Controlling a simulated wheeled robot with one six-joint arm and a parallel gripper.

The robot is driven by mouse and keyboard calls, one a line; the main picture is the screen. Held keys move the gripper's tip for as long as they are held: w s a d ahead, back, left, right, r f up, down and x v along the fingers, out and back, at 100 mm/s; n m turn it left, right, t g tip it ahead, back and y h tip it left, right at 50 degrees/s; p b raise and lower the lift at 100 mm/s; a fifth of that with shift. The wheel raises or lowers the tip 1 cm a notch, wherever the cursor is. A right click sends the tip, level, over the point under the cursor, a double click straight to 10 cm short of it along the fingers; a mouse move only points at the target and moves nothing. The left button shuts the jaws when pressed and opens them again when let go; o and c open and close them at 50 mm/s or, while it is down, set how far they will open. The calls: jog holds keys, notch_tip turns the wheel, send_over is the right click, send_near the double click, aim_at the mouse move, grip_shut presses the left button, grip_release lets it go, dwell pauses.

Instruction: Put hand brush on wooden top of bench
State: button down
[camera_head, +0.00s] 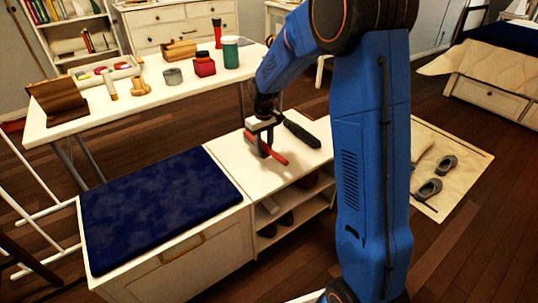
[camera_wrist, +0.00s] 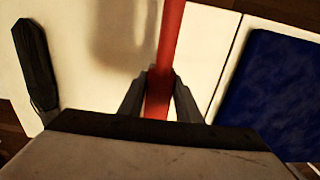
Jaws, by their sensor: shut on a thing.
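My gripper (camera_head: 263,143) is shut on a long red thing (camera_head: 277,157), which I take to be the hand brush. In the wrist view the red thing (camera_wrist: 168,50) runs up between the fingers (camera_wrist: 160,100) and out of the top edge. Its bristles cannot be made out. It is over the pale bare top of the bench (camera_head: 235,160), right of the blue cushion. Its shadow falls beside it in the wrist view, so it looks slightly above the top.
A dark elongated thing (camera_head: 301,130) lies on the bench top's far right; it also shows in the wrist view (camera_wrist: 36,65). The blue cushion (camera_head: 155,205) covers the bench's left part. Shoes sit on shelves below. A white table (camera_head: 120,115) with several items stands behind.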

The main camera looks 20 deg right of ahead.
aim_at(264, 145)
jog(key=shift+f, duration=2.85)
jog(key=shift+f, duration=0.1)
jog(key=c, duration=1.3)
grip_release()
notch_tip(264, 145, up, 12)
jog(key=shift+r, duration=0.15)
